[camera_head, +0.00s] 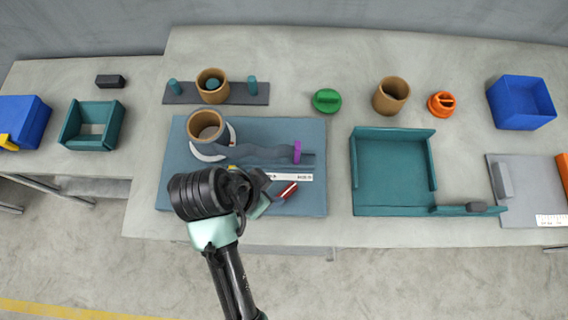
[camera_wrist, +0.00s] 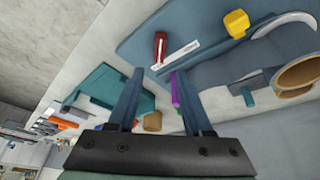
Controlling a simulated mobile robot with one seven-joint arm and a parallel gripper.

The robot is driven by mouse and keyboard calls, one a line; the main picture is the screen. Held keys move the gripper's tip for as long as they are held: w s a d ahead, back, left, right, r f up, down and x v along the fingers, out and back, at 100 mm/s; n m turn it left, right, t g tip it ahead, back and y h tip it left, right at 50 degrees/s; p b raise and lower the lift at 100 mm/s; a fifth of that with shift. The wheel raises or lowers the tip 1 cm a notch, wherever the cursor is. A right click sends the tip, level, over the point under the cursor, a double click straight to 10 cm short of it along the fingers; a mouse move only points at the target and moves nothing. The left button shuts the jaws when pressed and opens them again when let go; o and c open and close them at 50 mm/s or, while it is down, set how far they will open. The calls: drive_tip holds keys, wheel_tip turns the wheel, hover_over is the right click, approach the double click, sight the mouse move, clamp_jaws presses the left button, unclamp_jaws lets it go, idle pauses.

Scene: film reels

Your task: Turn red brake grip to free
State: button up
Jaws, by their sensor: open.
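The red brake grip (camera_head: 288,190) lies near the front edge of the blue-grey board, just right of my gripper (camera_head: 264,192) in the head view. In the wrist view the red grip (camera_wrist: 160,46) stands out beyond my fingertips, near the top middle. A white label strip (camera_head: 297,177) lies beside it and shows in the wrist view (camera_wrist: 178,56); its small text is unreadable. My gripper (camera_wrist: 158,72) is open, with nothing between its two blue fingers. The grip appears apart from the fingers. Its pivot is partly hidden by my gripper in the head view.
The blue-grey board (camera_head: 180,175) also bears a brown reel cup (camera_head: 206,121), a dark film strip and a purple upright tab (camera_head: 297,151). A yellow block (camera_wrist: 237,23) shows in the wrist view. A teal tray (camera_head: 390,207) stands to the right, beyond clear tabletop.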

sight(286, 192)
drive_tip(key=x, duration=1.1)
drive_tip(key=shift+p, duration=0.3)
clamp_jaws()
